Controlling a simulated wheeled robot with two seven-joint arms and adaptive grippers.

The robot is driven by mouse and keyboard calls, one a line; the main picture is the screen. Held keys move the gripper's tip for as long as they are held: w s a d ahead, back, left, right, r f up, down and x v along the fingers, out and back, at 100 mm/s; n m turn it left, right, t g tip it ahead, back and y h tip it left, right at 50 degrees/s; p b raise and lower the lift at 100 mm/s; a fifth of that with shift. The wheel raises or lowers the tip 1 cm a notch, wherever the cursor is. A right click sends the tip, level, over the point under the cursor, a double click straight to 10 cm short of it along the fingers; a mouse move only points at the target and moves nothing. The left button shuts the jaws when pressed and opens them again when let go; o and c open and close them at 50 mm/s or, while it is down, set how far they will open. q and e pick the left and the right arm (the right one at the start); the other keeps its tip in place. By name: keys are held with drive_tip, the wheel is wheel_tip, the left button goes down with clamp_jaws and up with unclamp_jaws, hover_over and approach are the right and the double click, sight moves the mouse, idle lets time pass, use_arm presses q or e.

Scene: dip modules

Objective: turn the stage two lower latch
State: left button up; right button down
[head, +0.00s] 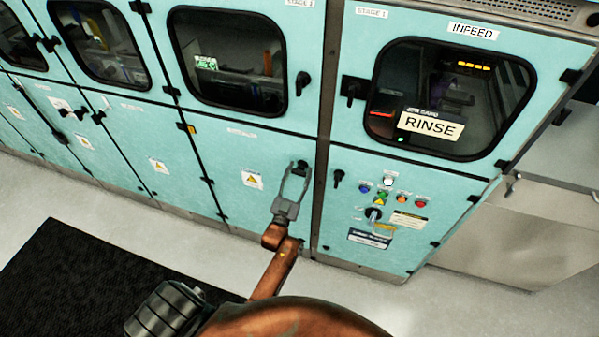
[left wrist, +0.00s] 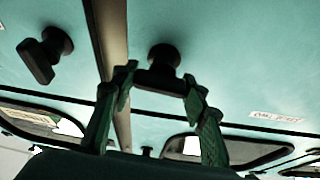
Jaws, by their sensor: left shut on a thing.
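The stage two lower latch is a black knob (left wrist: 165,56) on a turquoise lower door panel (head: 235,150). In the left wrist view it sits between the two green-looking fingers of my left gripper (left wrist: 160,82). In the head view my left gripper (head: 296,172) reaches up to the panel's upper right corner, shut on the latch, and its fingers hide much of it. The exact angle of the latch handle is hard to tell. My right gripper is not in view.
Another black latch (head: 338,178) is close by on the panel to the right, across a dark seam; it also shows in the left wrist view (left wrist: 45,54). Coloured buttons (head: 402,197) and a rotary switch (head: 373,214) are further right. A dark mat (head: 75,275) lies on the floor.

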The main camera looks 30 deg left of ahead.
use_arm(q)
drive_tip(key=shift+n+y, duration=0.4)
drive_tip(key=shift+n, duration=0.6)
drive_tip(key=o, duration=1.2)
drive_tip(key=shift+c, duration=0.2)
drive_tip(key=v, duration=0.7)
drive_tip(key=shift+s, duration=0.2)
drive_tip(key=shift+d+f, duration=0.1)
